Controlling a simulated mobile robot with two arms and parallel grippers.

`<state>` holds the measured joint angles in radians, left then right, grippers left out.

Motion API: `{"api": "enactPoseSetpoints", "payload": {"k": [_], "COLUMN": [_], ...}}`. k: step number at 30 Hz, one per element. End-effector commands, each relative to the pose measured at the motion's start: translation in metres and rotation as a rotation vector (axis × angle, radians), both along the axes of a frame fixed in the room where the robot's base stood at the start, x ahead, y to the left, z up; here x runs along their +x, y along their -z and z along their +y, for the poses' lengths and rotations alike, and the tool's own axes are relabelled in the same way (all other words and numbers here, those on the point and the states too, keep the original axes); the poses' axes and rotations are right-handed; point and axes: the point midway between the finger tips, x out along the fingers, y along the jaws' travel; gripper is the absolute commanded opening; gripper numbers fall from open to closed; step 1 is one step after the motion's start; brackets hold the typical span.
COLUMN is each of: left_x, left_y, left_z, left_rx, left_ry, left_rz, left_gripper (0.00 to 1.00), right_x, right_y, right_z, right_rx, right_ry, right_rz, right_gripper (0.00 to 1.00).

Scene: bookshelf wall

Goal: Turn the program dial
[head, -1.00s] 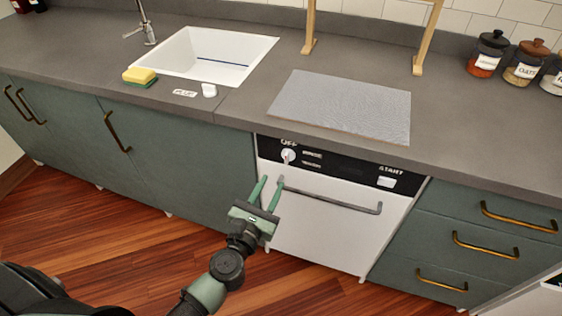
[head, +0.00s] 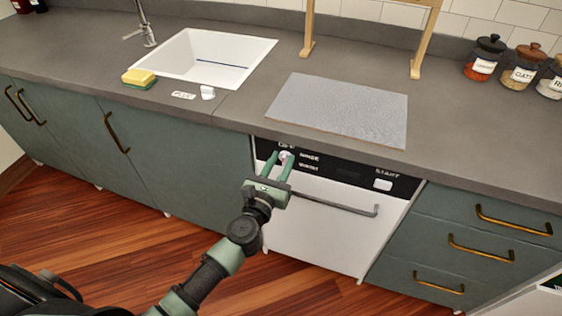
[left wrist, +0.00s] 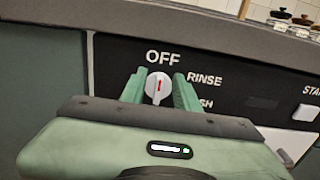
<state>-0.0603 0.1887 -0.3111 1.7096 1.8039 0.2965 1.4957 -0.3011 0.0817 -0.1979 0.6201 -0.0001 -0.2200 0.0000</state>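The program dial (left wrist: 158,87) is a white knob with a red mark on the black panel of the white dishwasher (head: 315,225). In the left wrist view its red mark points up, close to the word OFF. The dial also shows in the head view (head: 286,157), partly covered by my gripper. My left gripper (head: 284,160) is at the panel, with its green fingers open on either side of the dial. In the left wrist view a finger of the gripper (left wrist: 158,90) stands left and right of the dial, with small gaps. My right gripper is not in view.
The dishwasher's handle bar (head: 335,203) runs just below the panel, right of my gripper. A white START button (head: 383,185) is at the panel's right. The grey counter (head: 235,108) overhangs above. Drawers with brass handles (head: 480,246) are to the right.

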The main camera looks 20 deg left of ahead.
Motion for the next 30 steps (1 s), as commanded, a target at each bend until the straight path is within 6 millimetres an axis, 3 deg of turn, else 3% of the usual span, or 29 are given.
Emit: {"api": "enactPoseSetpoints", "payload": {"k": [1,3,4,17,30], "left_x": [0.0,0.0,0.0,-0.001,-0.001], "left_y": [0.0,0.0,0.0,-0.001,0.0], "left_z": [0.0,0.0,0.0,-0.001,-0.007], "left_rx": [0.0,0.0,0.0,0.046,0.374], "left_ry": [0.0,0.0,0.0,0.0,0.0], "left_rz": [0.0,0.0,0.0,-0.001,-0.011], "left_gripper": [0.23,0.03,0.0,0.0,0.0], "right_x": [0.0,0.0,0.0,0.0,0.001], "right_y": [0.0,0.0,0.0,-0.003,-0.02], "right_z": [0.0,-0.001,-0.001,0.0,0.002], "right_rx": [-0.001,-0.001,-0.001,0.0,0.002], "right_ry": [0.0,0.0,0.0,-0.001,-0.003], "right_rz": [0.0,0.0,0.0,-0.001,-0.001], "right_gripper": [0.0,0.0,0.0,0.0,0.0]}}
